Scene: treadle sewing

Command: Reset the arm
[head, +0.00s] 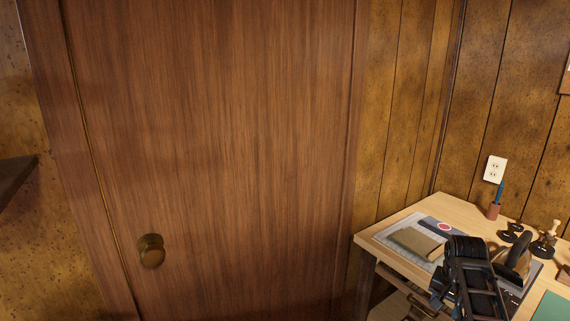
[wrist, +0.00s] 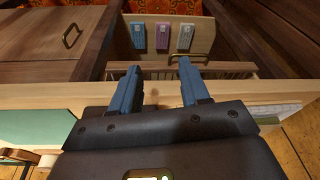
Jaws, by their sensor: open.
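My gripper (wrist: 157,88) is open in the wrist view, with its two blue fingers apart and nothing between them. Beyond the fingers is a light wooden drawer or box front (wrist: 205,32) with a brass handle and blue, purple and grey-white blocks on it. In the head view my dark arm (head: 472,275) shows at the lower right, over the desk (head: 385,236). My fingertips cannot be made out in that view.
A closed brown wooden door (head: 220,130) with a brass knob (head: 151,251) fills most of the head view. The desk holds a tan book (head: 416,242), a pen holder (head: 493,211), dark stamps (head: 511,232) and a green mat (head: 552,308). A dark shelf edge (head: 15,180) juts in at left.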

